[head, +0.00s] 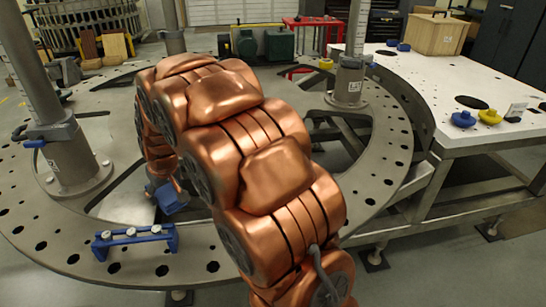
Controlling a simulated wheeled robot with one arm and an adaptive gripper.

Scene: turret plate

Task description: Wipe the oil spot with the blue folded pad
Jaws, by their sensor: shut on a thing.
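The blue folded pad (172,199) shows low at the far end of my copper arm, left of the arm's middle links. My gripper (158,184) is mostly hidden behind my arm; the small part in view is at the pad's upper edge, shut on it. The pad is at or just above the ring-shaped metal turret plate (60,225); I cannot tell whether it touches. I cannot make out the oil spot; my arm hides much of the plate.
A blue bracket (135,238) stands on the plate's front rim. Grey posts rise at the left (68,155) and back right (348,82). A white table (440,85) with blue and yellow knobs stands at the right. The plate has openings and holes.

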